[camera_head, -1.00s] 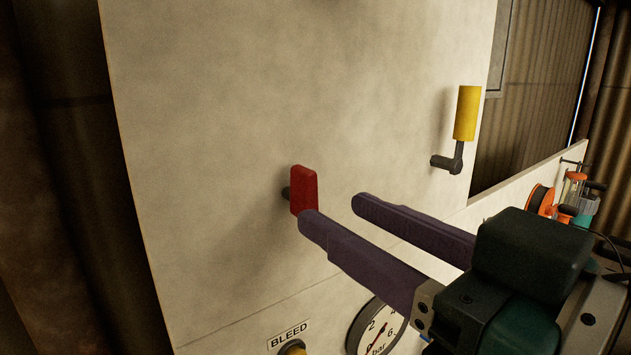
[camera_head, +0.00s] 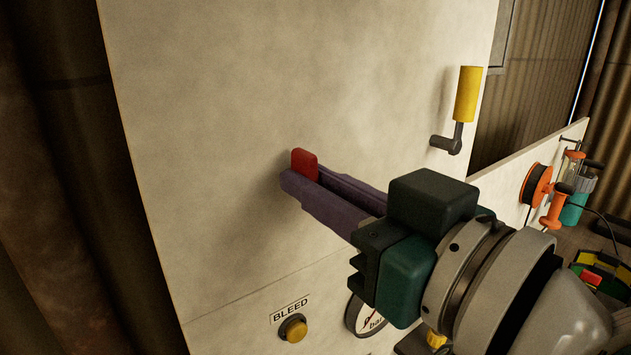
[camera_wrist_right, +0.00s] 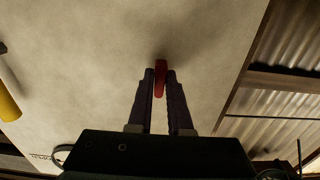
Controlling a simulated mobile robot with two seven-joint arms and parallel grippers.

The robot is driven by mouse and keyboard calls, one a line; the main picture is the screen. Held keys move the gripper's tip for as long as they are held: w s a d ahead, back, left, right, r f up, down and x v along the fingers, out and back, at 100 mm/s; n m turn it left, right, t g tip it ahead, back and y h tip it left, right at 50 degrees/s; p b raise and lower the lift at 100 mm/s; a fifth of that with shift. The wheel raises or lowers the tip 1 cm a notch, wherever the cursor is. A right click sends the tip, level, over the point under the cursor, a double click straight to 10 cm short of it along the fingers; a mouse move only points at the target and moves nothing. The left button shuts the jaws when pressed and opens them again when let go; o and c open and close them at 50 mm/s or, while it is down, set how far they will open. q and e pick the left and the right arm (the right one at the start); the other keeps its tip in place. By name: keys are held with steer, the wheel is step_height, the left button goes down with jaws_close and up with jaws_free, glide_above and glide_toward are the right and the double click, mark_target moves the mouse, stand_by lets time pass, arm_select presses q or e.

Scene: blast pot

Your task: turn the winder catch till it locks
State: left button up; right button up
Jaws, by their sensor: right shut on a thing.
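The red catch (camera_head: 304,162) stands upright on the pale panel, left of the yellow-gripped crank. My right gripper (camera_head: 306,177) is shut on the catch, one purple finger on each side of it. The catch's upper end shows above the fingers; its lower part and mount are hidden in the head view. In the right wrist view, the red catch (camera_wrist_right: 161,74) sits between the two fingertips (camera_wrist_right: 160,82). My left gripper is not in view.
A crank with a yellow grip (camera_head: 467,94) sticks out of the panel to the right. Below are a yellow BLEED button (camera_head: 293,328) and a pressure gauge (camera_head: 371,319), partly covered by my right gripper. An orange reel (camera_head: 537,184) is at the right. The panel above the catch is clear.

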jaws_close()
stand_by(0.3)
steer(key=shift+w+d+f+m+p, duration=0.1)
steer(key=shift+m+p, duration=0.25)
steer(key=shift+m, duration=2.6)
steer(key=shift+w+d+f+m+p, duration=0.1)
steer(key=shift+m+p, duration=0.25)
steer(key=shift+m, duration=2.65)
steer(key=shift+d+f+m+p, duration=0.1)
steer(key=shift+m+p, duration=0.25)
steer(key=shift+m, duration=2.6)
